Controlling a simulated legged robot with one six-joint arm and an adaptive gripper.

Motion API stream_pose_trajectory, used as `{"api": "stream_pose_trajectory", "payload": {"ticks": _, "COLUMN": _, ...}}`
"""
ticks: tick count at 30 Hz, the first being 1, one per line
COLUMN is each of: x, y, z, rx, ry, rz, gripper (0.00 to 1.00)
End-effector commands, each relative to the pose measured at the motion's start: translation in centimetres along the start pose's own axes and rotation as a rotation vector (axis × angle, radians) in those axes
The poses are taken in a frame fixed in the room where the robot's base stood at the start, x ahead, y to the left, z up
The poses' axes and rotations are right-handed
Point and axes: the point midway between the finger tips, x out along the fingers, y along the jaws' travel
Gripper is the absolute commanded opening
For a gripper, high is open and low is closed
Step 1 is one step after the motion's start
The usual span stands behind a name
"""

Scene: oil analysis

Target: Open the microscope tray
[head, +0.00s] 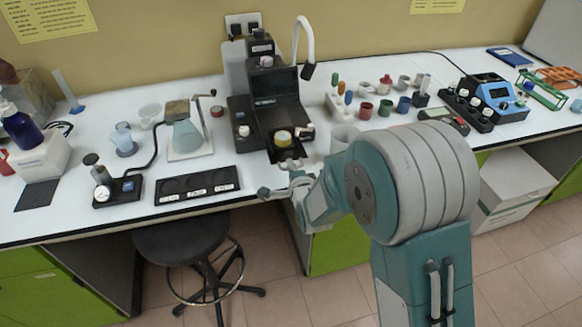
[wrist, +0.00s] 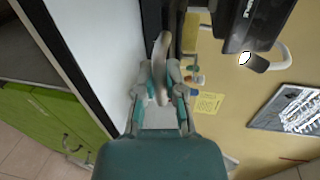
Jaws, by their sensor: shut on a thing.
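The black microscope (head: 277,108) stands at the back middle of the white bench. My gripper (head: 287,188) is at the bench's front edge, just in front of the tray. In the wrist view my gripper (wrist: 161,88) is shut on a pale curved piece (wrist: 161,50), which looks like the tray's handle. In the head view the handle is hard to make out among my fingers. How far the tray is out is hard to tell.
A black slotted holder (head: 197,186) lies left of the tray on the bench. A black stool (head: 190,236) is under the front edge. Small coloured jars (head: 365,110) stand further right.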

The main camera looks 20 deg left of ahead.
Motion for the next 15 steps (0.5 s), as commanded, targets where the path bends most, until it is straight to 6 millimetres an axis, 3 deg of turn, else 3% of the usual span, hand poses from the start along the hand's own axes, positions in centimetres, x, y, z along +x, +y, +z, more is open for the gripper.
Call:
{"api": "stream_pose_trajectory", "payload": {"ticks": 6, "x": -0.02, "y": 0.36, "z": -0.44, "rx": 0.005, "ry": 0.012, "rz": 0.009, "gripper": 0.0}}
{"api": "stream_pose_trajectory", "payload": {"ticks": 9, "x": -0.09, "y": 0.35, "z": -0.46, "rx": 0.005, "ry": 0.01, "rz": 0.009, "gripper": 0.48}}
{"api": "stream_pose_trajectory", "payload": {"ticks": 15, "x": -0.13, "y": 0.14, "z": -0.42, "rx": 0.004, "ry": 0.006, "rz": 0.003, "gripper": 0.48}}
